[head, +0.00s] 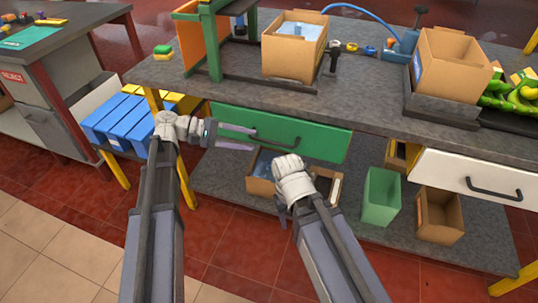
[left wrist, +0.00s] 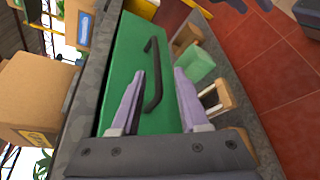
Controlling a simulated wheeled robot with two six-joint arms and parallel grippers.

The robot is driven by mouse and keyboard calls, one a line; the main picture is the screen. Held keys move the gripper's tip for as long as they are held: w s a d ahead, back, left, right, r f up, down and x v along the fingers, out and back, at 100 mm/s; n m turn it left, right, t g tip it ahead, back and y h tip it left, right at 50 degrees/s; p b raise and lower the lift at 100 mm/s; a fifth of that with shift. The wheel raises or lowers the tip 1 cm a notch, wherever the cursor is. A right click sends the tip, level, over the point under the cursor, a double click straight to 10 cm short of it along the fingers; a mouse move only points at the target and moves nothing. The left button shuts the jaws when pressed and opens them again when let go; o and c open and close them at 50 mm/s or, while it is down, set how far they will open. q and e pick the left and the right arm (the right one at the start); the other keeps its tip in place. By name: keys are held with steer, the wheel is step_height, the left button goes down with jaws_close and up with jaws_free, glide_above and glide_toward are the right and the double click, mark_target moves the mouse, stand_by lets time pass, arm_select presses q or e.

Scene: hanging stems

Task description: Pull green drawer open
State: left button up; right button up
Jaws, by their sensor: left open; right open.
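The green drawer (head: 325,143) is under the grey workbench top, with its front close under the bench edge. Its dark bar handle (head: 292,144) is partly behind my left gripper. My left gripper (head: 253,138) is open, its purple fingers pointing at the handle from the left. In the left wrist view, the drawer front (left wrist: 130,65) fills the middle and the handle (left wrist: 157,75) shows between the two fingers (left wrist: 159,80). I cannot tell whether they touch it. My right gripper (head: 283,212) is low in front of the lower shelf, its fingers mostly hidden behind my wrist.
A white drawer (head: 460,174) is at the right under the bench. The lower shelf holds a green bin (head: 381,195) and cardboard boxes (head: 438,215). Boxes (head: 292,50) stand on the bench top. Red floor in front is clear.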

mark_target(263, 141)
arm_select(q)
steer(key=shift+h, duration=0.3)
steer(key=shift+w+b+x, duration=0.15)
steer(key=shift+b+x, duration=0.3)
steer(key=shift+x, duration=1.3)
steer(key=shift+w+b+x, duration=0.15)
steer(key=shift+b+x, duration=0.3)
steer(key=shift+x, duration=1.35)
jaws_close()
